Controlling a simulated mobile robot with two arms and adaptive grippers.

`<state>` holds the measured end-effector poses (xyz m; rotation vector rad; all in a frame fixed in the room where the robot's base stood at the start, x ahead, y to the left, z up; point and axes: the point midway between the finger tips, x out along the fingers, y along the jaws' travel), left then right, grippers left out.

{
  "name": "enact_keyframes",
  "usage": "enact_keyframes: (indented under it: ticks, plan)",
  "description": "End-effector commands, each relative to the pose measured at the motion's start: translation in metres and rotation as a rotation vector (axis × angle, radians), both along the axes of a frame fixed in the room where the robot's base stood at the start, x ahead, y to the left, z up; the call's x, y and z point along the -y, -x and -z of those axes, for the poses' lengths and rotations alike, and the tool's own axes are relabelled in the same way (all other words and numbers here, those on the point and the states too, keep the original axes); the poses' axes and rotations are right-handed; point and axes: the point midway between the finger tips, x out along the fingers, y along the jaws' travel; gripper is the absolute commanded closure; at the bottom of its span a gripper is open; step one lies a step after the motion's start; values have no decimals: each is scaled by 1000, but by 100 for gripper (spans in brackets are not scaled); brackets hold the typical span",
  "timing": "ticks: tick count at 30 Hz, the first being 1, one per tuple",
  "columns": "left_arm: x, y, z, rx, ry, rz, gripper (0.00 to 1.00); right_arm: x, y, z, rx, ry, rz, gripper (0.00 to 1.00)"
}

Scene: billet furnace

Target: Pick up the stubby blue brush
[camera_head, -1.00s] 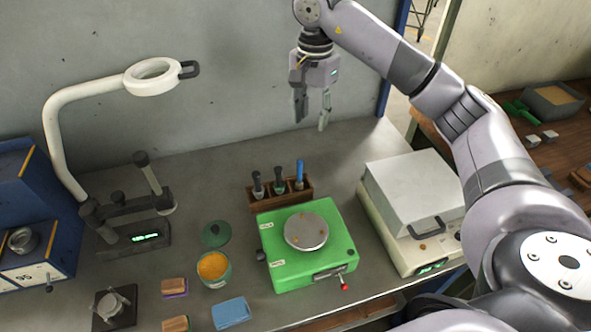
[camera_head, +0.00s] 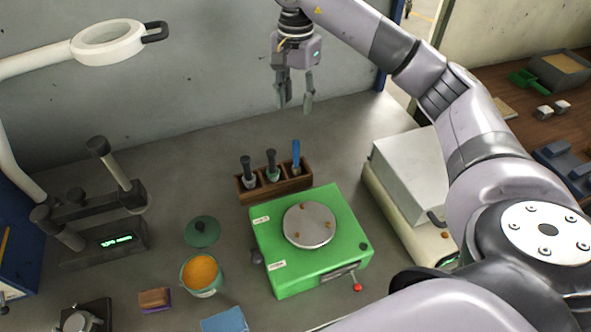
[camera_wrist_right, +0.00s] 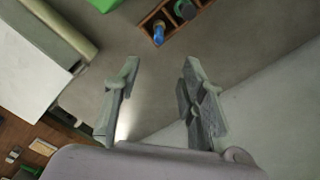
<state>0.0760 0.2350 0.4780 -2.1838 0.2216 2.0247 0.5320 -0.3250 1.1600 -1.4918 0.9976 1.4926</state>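The blue brush (camera_head: 296,156) stands upright in the right slot of a wooden holder (camera_head: 290,186) on the bench, beside two dark-handled brushes (camera_head: 271,164). In the right wrist view the blue brush (camera_wrist_right: 159,33) shows from above in its slot near the top edge. My right gripper (camera_head: 295,108) is open and empty, pointing down above and behind the holder. Its two separated fingers also show in the right wrist view (camera_wrist_right: 160,90). My left gripper is out of view.
A green device with a round metal plate (camera_head: 309,271) stands in front of the holder. A grey-lidded box (camera_head: 408,172) is to the right. An orange-filled jar (camera_head: 202,275) and a magnifier lamp (camera_head: 108,43) are to the left. The grey wall is close behind.

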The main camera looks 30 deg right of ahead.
Motion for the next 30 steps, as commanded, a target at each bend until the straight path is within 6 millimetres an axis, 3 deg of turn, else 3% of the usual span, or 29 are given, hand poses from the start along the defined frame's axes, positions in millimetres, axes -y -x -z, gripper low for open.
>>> enact_keyframes:
  ticks: [8, 21, 30]
  plan:
    - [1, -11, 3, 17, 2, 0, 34, -1, 1, 30, -5, -2, -1, 62]
    - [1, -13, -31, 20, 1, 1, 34, -1, 1, 114, -4, -2, 0, 62]
    - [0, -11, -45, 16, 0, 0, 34, -1, 3, 136, -5, -1, 0, 62]
